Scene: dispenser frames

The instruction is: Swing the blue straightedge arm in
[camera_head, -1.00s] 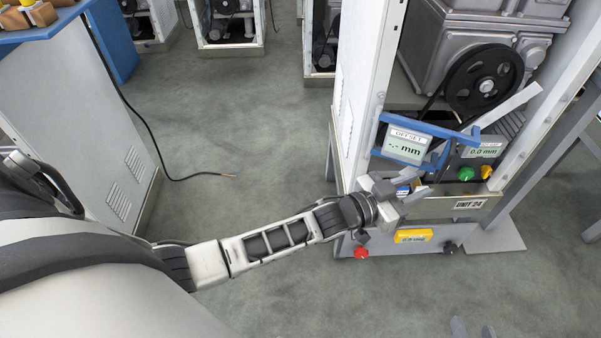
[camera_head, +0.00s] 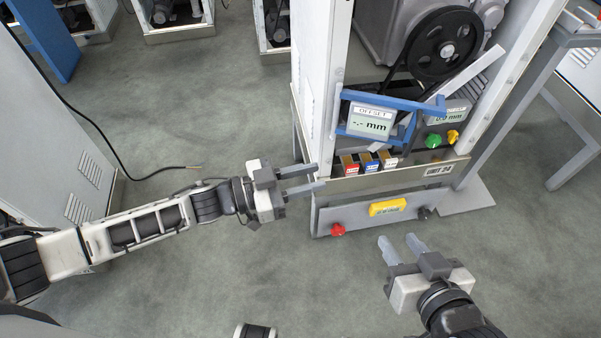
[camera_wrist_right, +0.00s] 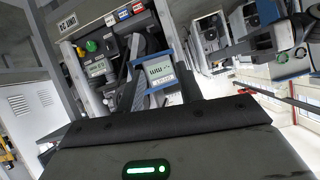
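The blue straightedge arm (camera_head: 395,101) is mounted on the front of the unit, under the black pulley, and carries a display reading "-.- mm" (camera_head: 369,122). In the right wrist view the display (camera_wrist_right: 160,72) shows sideways, with the blue frame around it. My left gripper (camera_head: 318,179) is left of the unit's lower front, its fingers apart and empty, pointing right, clear of the blue arm. My right gripper (camera_head: 399,243) is below the unit, in front of it, its fingers apart and empty, pointing up. Neither gripper touches the blue arm.
Below the display are several small coloured blocks (camera_head: 369,162). A green button (camera_head: 433,141) and a yellow knob (camera_head: 453,136) are to the right. A cable (camera_head: 140,175) lies on the floor.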

